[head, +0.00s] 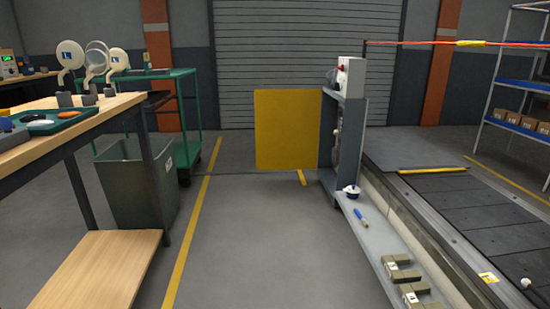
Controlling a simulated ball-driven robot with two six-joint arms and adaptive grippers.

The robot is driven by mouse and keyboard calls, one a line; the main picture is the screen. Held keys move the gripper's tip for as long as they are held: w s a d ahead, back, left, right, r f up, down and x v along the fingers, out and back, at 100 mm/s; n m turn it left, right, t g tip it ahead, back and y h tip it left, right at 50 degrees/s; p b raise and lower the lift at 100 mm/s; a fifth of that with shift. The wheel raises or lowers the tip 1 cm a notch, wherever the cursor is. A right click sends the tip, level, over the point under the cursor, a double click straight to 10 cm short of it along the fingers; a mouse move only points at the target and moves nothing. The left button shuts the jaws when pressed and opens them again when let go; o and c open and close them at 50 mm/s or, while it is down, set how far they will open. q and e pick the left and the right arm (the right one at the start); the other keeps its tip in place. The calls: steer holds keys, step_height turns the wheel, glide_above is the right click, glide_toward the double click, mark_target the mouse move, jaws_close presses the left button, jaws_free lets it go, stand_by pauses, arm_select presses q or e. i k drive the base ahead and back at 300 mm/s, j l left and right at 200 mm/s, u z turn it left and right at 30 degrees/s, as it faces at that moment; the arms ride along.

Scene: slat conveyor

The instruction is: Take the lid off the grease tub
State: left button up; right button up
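A small round tub (351,192), white and dark blue, stands on the low grey ledge beside the conveyor, at the foot of the grey post. It looks like the grease tub with its lid on, but it is too small to be sure. Neither of my grippers is in view.
A blue-handled tool (361,217) and several olive-grey blocks (406,274) lie on the grey ledge (372,240). The slat conveyor (450,205) runs along the right. A yellow panel (287,130) juts left from the post. A wooden workbench (75,125) and grey bin (135,180) stand left. The middle floor is clear.

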mark_target(352, 189)
steer(key=i+j, duration=0.1)
steer(key=i, duration=1.7)
steer(key=i+l+z, duration=0.1)
steer(key=i+z, duration=0.85)
steer(key=i+l+z, duration=0.15)
steer(key=i, duration=0.15)
steer(key=i+l+z, duration=0.1)
steer(key=i, duration=0.2)
